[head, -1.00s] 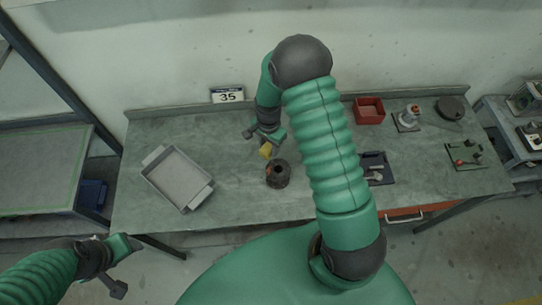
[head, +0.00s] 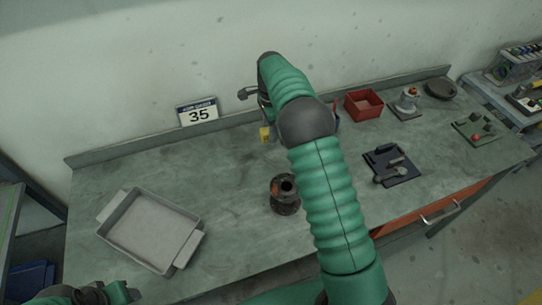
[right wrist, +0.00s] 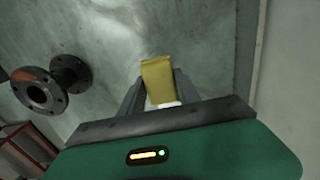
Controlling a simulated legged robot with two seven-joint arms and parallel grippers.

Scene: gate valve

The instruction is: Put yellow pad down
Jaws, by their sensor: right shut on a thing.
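The yellow pad (head: 265,134) is held by my right gripper (head: 263,125), behind the valve body in the head view. In the right wrist view the yellow pad (right wrist: 158,80) sits between the two dark fingers of the right gripper (right wrist: 158,95), which is shut on it. A small white part shows at the pad's base. The dark flanged valve body (head: 285,194) stands on the bench, apart from the pad; it also shows in the right wrist view (right wrist: 50,84). My left gripper (head: 118,293) is at the bottom left edge, and its fingers do not show clearly.
The grey bench (head: 215,215) has clear room between the grey tray (head: 150,228) and the valve body. A red bin (head: 363,104), a dark mat with tools (head: 392,166) and a green board (head: 477,128) are on the right. A "35" sign (head: 198,112) is at the back.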

